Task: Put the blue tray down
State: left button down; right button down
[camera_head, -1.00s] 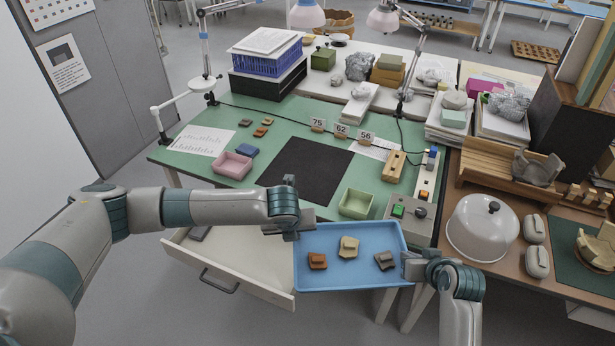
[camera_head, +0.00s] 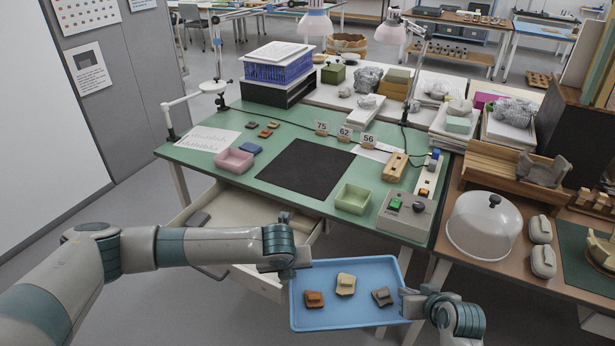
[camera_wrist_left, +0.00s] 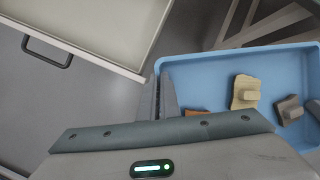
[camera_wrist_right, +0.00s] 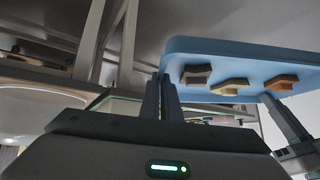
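The blue tray (camera_head: 335,318) is held level between my two grippers, in front of the green table and apart from it. It carries an orange-brown sherd (camera_head: 314,299), a cream sherd (camera_head: 345,284) and a grey sherd (camera_head: 382,296). My left gripper (camera_head: 290,267) is at the tray's left rim, and its fingers straddle that rim in the left wrist view (camera_wrist_left: 165,98). My right gripper (camera_head: 408,300) is at the right rim. The rim also sits against its fingers in the right wrist view (camera_wrist_right: 165,88). Both grippers look shut on the tray.
The green table (camera_head: 240,178) bears a black mat (camera_head: 305,167), a pink tray (camera_head: 234,160), a green tray (camera_head: 353,198) and a control box (camera_head: 404,214). An open drawer (camera_head: 250,210) juts out below its front edge. A white dome (camera_head: 484,226) stands on the right-hand table.

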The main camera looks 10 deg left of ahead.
notch_tip(320, 180, down, 7)
jog(key=b, duration=0.5)
jog(key=shift+s+d+r, duration=0.15)
jog(key=shift+s+r, duration=0.05)
jog(key=shift+r, duration=0.15)
